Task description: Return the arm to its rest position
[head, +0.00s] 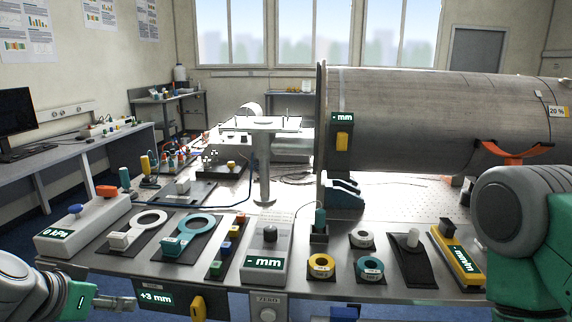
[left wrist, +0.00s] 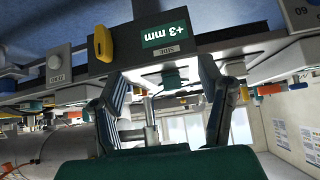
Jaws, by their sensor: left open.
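My left gripper (head: 122,303) is at the lower left of the head view, in front of the table's front edge and low beside the "+3 mm" display box (head: 172,297). In the left wrist view, which is upside down, its two fingers (left wrist: 165,92) stand apart with nothing held between them. The display box (left wrist: 160,42) with its yellow knob (left wrist: 103,42) shows just beyond the fingertips, apart from them as far as I can tell. Part of my right arm (head: 525,225) shows at the right edge of the head view; its gripper is out of view.
The test table (head: 400,205) carries a large grey pipe (head: 440,110) at the right. Along its front stand a "0 kPa" box (head: 85,225), ring gauges (head: 188,232), a "- mm" block (head: 268,255) and a yellow "mm/m" level (head: 455,255). A round knob labelled ZERO (head: 268,312) sits below the front edge.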

